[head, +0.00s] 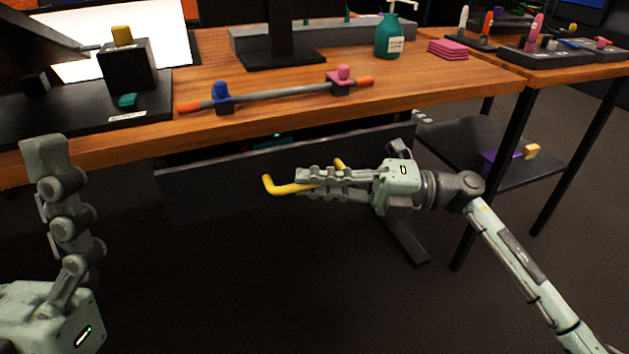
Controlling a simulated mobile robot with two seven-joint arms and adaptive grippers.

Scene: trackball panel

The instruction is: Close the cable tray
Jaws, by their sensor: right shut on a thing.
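The cable tray (215,191) is a dark drawer-like box under the wooden desk, with its front panel out from below the desk edge. A gap shows between its top edge and the desk, and some teal and dark items show inside. Its yellow handle (270,185) sticks out from the front panel. My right gripper (305,184) is shut on the yellow handle, fingers pointing left. The fingers hide part of the handle. My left gripper (55,180) is at the far left in front of the desk, away from the tray; its finger spread is not clear.
The wooden desk (200,75) holds a grey bar (285,93) with blue and pink knobs, a green bottle (389,38) and pink pads (447,49). A dark shelf (490,150) and black table legs stand to the right. The floor in front is clear.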

